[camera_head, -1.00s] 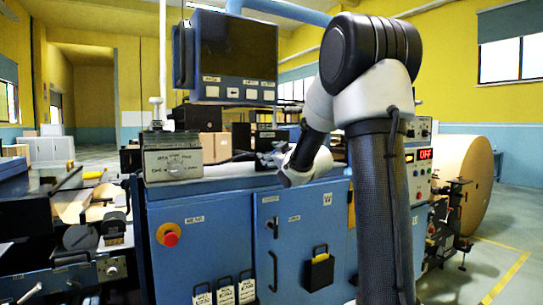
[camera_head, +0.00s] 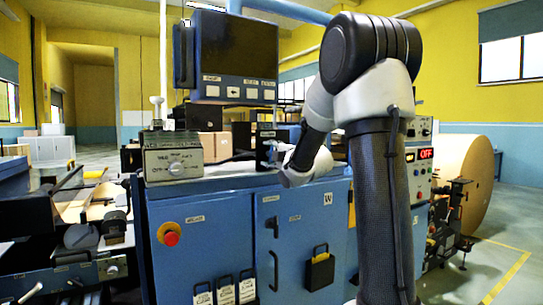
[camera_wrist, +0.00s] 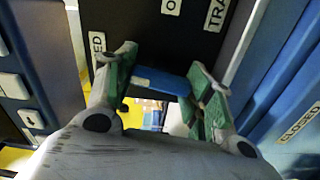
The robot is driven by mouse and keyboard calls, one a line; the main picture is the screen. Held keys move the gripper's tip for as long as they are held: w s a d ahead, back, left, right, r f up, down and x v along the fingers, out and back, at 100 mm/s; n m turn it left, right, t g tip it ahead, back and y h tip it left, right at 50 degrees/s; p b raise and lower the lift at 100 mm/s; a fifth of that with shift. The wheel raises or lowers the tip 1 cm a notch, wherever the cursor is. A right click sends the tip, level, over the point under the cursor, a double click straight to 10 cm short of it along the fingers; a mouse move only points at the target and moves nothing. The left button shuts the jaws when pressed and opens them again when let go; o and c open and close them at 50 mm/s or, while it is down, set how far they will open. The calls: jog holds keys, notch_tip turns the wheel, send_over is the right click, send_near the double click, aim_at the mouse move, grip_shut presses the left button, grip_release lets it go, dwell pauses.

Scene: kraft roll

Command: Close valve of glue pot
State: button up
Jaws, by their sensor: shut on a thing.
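In the wrist view my gripper (camera_wrist: 168,88) has its green-padded fingers around a blue bar (camera_wrist: 160,80), which looks like the valve lever of the glue pot. The lever is in front of a dark panel (camera_wrist: 185,40) with white labels, one ending in "ED" at its left. In the head view my gripper (camera_head: 276,151) is small and partly hidden by my wrist, beside a dark box on the blue cabinet. The lever cannot be made out there, and the pot's body is not clearly seen.
The blue cabinet (camera_head: 215,235) stands below my arm. A grey box with a knob (camera_head: 172,165) sits on its top left, and a blue monitor (camera_head: 238,55) hangs above. A "CLOSED" label (camera_wrist: 299,122) shows on a blue surface at right in the wrist view.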

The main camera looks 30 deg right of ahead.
jog(key=shift+n, duration=0.7)
jog(key=shift+f, duration=0.1)
jog(key=o, duration=1)
jog(key=shift+o, duration=0.2)
jog(key=s, duration=1.2)
jog(key=shift+d, duration=0.2)
